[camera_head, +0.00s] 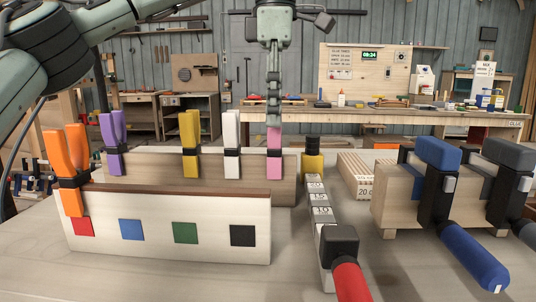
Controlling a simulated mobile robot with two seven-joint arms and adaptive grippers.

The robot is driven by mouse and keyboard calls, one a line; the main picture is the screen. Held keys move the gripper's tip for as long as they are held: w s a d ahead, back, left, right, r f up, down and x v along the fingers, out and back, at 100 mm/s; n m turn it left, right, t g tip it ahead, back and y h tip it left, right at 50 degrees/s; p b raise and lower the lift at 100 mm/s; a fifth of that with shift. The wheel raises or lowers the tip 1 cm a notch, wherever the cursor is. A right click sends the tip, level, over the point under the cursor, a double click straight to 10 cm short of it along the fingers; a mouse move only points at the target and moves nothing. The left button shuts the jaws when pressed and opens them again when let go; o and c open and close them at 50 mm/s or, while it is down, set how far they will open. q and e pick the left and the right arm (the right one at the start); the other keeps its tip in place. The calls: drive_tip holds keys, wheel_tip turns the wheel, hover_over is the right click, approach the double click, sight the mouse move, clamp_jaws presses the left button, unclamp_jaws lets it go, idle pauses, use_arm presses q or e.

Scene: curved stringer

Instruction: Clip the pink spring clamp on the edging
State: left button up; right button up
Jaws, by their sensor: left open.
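The pink spring clamp (274,160) stands upright at the right end of the rear wooden board, its handles pointing up. My left gripper (273,122) points straight down at the top of the pink clamp's handles; it is open, and partly covers them. I cannot tell whether the fingers touch the handles. The edging (190,191) is a thin brown strip along the top of the pale front board (170,215). That board bears a red, a blue, a green and a black square. My right gripper is not in view.
An orange clamp (68,155) sits on the front board's left end, above the red square. Purple (113,138), yellow (190,140) and white (232,140) clamps stand on the rear board (255,168). A bar clamp (322,210) and blue-handled clamp (437,155) stand right.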

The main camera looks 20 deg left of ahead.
sight(274, 141)
use_arm(q)
wheel_tip(274, 141, down, 6)
drive_tip(key=shift+r, duration=0.1)
clamp_jaws()
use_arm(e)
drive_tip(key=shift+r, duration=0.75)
